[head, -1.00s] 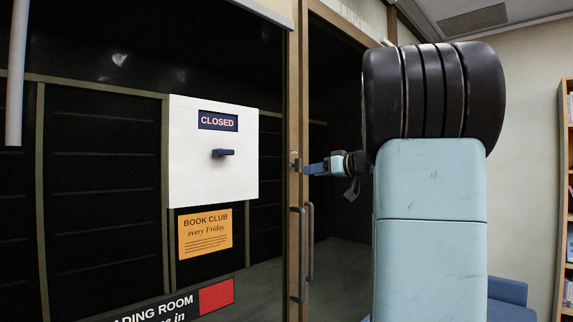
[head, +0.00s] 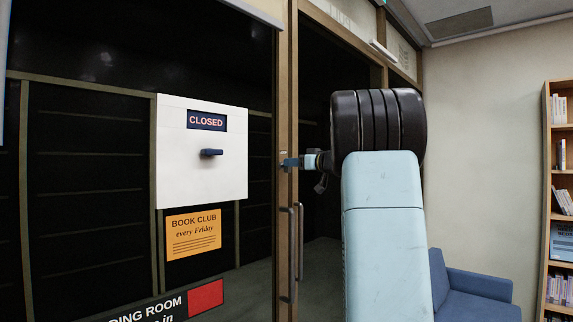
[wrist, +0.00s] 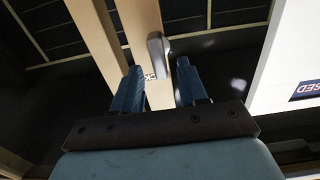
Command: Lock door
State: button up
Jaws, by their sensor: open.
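The glass door's wooden stile (head: 283,235) stands upright in the middle of the head view, with long pull handles (head: 292,250) low on it. A small grey lock knob (wrist: 157,47) sits on the wood in the wrist view, just ahead of my fingertips. My gripper (wrist: 159,68) is open, its two blue fingers apart on either side of the knob's lower end. Whether they touch it I cannot tell. In the head view my gripper (head: 287,162) is at the stile at lock height. A small label beside the knob is partly hidden by a finger.
An orange book club notice (head: 193,233) hangs below. A blue sofa (head: 470,285) and bookshelf (head: 560,200) stand at the right.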

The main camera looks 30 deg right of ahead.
jog(key=shift+x, duration=1.6)
jog(key=shift+c, duration=0.2)
